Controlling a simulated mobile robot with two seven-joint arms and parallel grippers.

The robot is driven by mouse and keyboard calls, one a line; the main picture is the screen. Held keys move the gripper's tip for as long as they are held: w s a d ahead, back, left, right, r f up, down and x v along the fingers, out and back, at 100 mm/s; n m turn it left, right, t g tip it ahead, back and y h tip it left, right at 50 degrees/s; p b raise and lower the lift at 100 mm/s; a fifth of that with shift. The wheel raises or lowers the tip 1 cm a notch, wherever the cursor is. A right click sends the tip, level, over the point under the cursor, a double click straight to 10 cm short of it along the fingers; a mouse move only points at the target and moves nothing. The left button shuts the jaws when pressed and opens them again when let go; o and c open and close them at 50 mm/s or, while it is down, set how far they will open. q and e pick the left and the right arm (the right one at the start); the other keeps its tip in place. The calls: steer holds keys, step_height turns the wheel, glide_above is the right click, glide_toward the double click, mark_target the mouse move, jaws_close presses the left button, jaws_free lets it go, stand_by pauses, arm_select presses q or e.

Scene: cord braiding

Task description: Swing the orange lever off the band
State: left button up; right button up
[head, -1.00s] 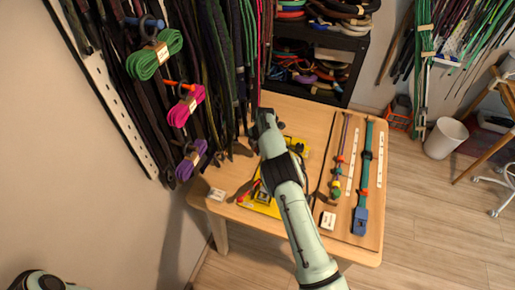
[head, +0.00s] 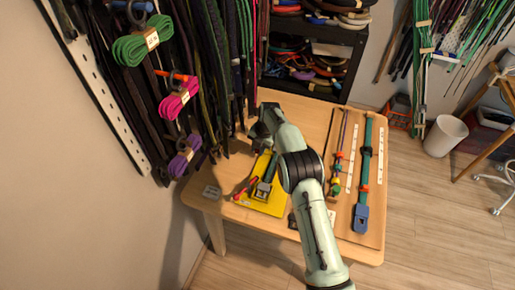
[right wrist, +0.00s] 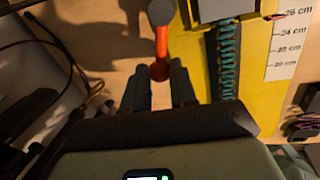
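In the right wrist view, an orange lever (right wrist: 161,48) with a grey knob end stands left of the teal braided band (right wrist: 228,60). The band lies along a yellow board (right wrist: 262,75), which also shows on the table in the head view (head: 268,208). My right gripper (right wrist: 160,78) is open, its two dark fingers apart with the lever's rounded orange end between or just beyond the tips; I cannot tell whether they touch. In the head view my right gripper (head: 262,131) hangs over the board's far end and hides part of it. My left gripper is not in view.
Cord bundles, including a purple one (head: 184,157), hang close on the left. A white bin (head: 446,136) stands on the floor.

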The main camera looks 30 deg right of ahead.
steer(key=o, duration=0.4)
steer(key=shift+s, duration=0.1)
steer(key=shift+r, duration=0.1)
step_height(320, 180, up, 13)
steer(key=s+d, duration=0.1)
steer(key=s, duration=0.1)
steer(key=shift+d+p, duration=0.15)
steer(key=shift+p, duration=0.15)
steer(key=shift+s, duration=0.15)
